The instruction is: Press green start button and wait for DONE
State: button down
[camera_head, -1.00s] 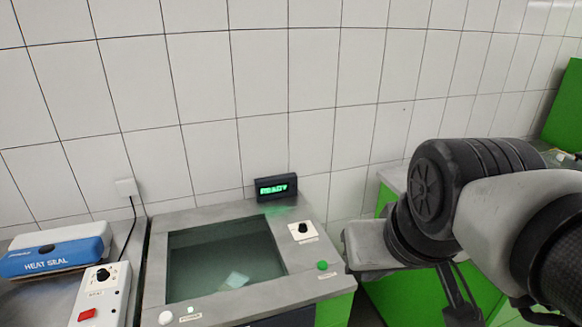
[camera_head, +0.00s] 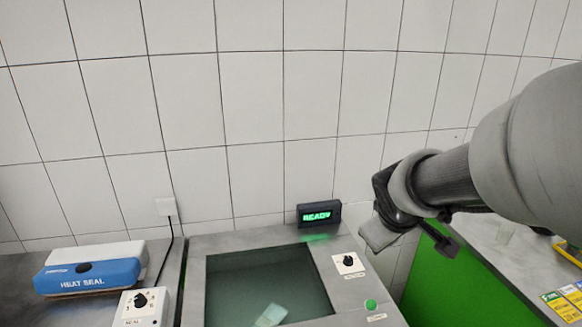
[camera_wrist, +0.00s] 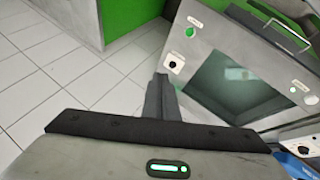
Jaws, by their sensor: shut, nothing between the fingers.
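The green start button (camera_head: 370,304) sits on the right rim of the pump testbench (camera_head: 352,285), near its front. It also shows in the wrist view (camera_wrist: 190,32), above a black knob on a white plate. The display (camera_head: 319,215) at the back of the bench reads READY in green. My gripper (camera_wrist: 160,80) is shut and empty, its fingers beside the bench rim in the wrist view and apart from the button. In the head view my wrist hangs up and to the right of the button.
A blue and white heat sealer (camera_head: 88,277) and a white control box (camera_head: 143,308) stand left of the bench. A pale object (camera_head: 270,315) lies in the basin. A green-sided counter (camera_head: 440,275) is at right. A tiled wall (camera_head: 250,100) is behind.

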jog(key=w+d+f+n, duration=0.2)
jog(key=w+d+f, duration=0.2)
jog(key=d, duration=0.1)
jog(key=n+t+y+p, duration=0.2)
jog(key=n+y, duration=0.4)
jog(key=y, duration=0.1)
send_over(374, 307)
notch_tip(374, 307, down, 17)
jog(key=shift+f, duration=0.1)
notch_tip(374, 307, down, 9)
jog(key=b, duration=0.7)
jog(key=shift+r+b, duration=0.2)
jog(key=shift+b, duration=0.1)
dwell(0.5)
jog(key=shift+f+b, duration=0.35)
jog(key=shift+f, duration=0.05)
